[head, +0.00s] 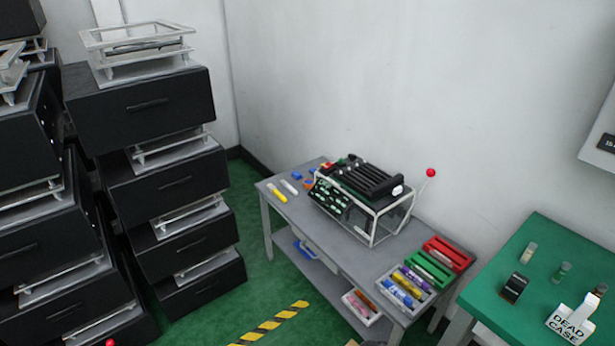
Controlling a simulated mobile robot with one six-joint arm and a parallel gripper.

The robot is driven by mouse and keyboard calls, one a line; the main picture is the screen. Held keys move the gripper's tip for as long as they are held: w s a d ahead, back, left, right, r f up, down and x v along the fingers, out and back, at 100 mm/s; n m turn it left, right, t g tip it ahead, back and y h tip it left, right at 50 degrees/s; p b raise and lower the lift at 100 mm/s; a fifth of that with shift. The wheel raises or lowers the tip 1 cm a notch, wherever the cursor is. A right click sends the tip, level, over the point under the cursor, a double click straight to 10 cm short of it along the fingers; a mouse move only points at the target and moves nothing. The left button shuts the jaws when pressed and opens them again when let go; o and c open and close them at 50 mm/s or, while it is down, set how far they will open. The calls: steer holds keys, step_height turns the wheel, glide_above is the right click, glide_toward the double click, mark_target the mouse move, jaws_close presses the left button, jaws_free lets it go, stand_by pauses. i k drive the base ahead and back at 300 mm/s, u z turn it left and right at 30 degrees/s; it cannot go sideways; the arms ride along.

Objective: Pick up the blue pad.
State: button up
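A small blue block (297,175) lies at the far left end of the grey table, near yellow and white sticks. A larger blue object (305,249), perhaps a tray, is on the table's lower shelf. Which of these is the blue pad I cannot tell at this size. My gripper is not in view.
The grey table (345,262) carries a framed machine with a red-knobbed lever (431,173) and trays of coloured tubes (407,287). A green table (497,283) with small bottles stands right. Stacked black drawers (150,107) fill the left. Green floor between is open, with yellow-black tape.

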mark_target(296, 175)
steer(key=z, duration=0.25)
steer(key=k, duration=0.95)
steer(key=u, duration=0.5)
steer(key=i, duration=1.5)
steer(key=u, duration=0.35)
